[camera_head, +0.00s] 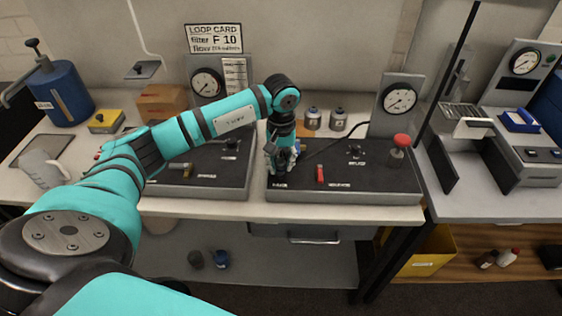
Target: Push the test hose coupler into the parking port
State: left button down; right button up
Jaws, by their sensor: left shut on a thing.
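My left arm reaches in from the left, and my left gripper (280,162) points down over the left part of the right-hand dark test panel (345,190). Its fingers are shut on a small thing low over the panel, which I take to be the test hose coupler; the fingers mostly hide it. A thin black hose (338,136) curves from beside the gripper up to the right, towards the gauge post. The parking port cannot be made out; the gripper may cover it. Whether the coupler touches the panel cannot be told. My right gripper is not in view.
The right panel carries a red lever (320,173) and a red-topped knob (401,141). A pressure gauge (399,98) stands behind it. Two small metal cylinders (337,119) stand at the back. A second panel (208,172) lies left, partly under my arm.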

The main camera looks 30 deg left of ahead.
pick_arm(q)
jog(key=shift+f, duration=0.35)
jog(key=c, duration=1)
grip_release()
jog(key=shift+o, duration=0.2)
notch_tip(320, 180, up, 12)
jog(key=shift+r, duration=0.1)
jog(key=shift+d, duration=0.1)
